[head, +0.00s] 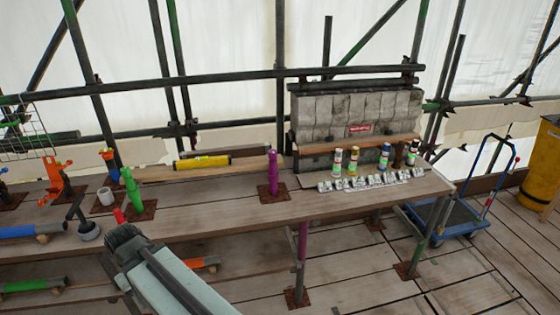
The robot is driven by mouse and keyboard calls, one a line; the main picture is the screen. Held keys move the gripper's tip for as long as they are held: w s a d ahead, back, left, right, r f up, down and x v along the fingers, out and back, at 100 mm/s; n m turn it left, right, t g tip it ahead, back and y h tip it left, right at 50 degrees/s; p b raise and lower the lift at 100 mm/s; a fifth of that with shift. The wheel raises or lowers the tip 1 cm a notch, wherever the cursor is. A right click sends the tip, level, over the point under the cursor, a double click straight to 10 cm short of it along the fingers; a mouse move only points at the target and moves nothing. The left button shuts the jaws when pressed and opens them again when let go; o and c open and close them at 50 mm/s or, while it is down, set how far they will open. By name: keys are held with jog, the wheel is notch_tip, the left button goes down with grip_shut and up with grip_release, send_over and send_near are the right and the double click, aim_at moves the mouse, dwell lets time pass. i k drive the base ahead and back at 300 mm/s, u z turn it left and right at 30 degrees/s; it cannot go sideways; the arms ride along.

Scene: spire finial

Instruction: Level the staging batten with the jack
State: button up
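A long wooden batten (235,167) lies along the back of the bench, with a yellow spirit level (201,161) on it. Several screw jacks on rusty square plates stand on the bench: a purple one (272,172) by the batten's right end, a green one (131,187) in front of its left end, and an orange one (57,179) farther left. I cannot tell whether any jack touches the batten. My gripper (121,233) is dark and seen from behind, at the bench's front edge below the green jack. Its fingers are hidden, so its opening does not show.
A grey cup (105,196) and a dark-handled pot (90,232) stand left. Several small bottles (337,162) and a row of silvery pieces (372,180) are at right, before a stone block wall (378,112). Scaffold poles run behind. A blue trolley (447,217) stands right.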

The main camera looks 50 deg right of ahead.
aim_at(272, 153)
jog(key=z, duration=0.2)
jog(key=i, duration=0.85)
jog(key=u, duration=0.1)
